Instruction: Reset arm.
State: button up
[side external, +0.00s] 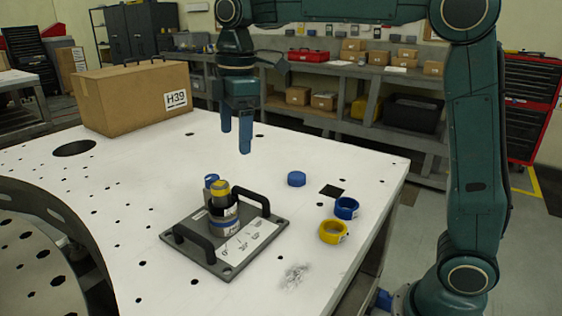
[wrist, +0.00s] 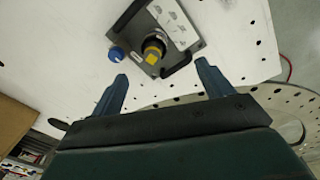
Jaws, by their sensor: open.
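My gripper (side external: 236,138) is open and empty, held above the white table, behind the turret plate. In the wrist view my gripper (wrist: 160,84) shows its two fingers spread apart. The grey turret plate (side external: 196,258) lies on the table with two black handles. A small blue knob (side external: 210,180) shows beside the turret, partly hidden. A blue ring (side external: 346,209) and a yellow ring (side external: 333,232) lie right of the plate. A blue cap (side external: 297,179) lies behind them.
The white table (side external: 120,190) has many small holes, a larger round hole and a dark square opening. A cardboard box marked H39 (side external: 130,98) stands at the back left. A curved dark metal part is at the left front. Much of the table is clear.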

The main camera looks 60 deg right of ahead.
jog(key=s+d+f+m+t, duration=0.1)
jog(key=s+m, duration=0.3)
jog(key=s, duration=0.4)
jog(key=s+d+f+m+t, duration=0.2)
jog(key=s+f+m, duration=0.1)
jog(key=s, duration=0.5)
jog(key=s+d+f+m+t, duration=0.1)
jog(key=s+d+f+m, duration=0.1)
jog(key=s+m, duration=0.3)
jog(key=s, duration=0.3)
jog(key=shift+s+d+f+m+t, duration=0.15)
jog(key=shift+d+f+m+t, duration=0.15)
jog(key=shift+d+f, duration=0.05)
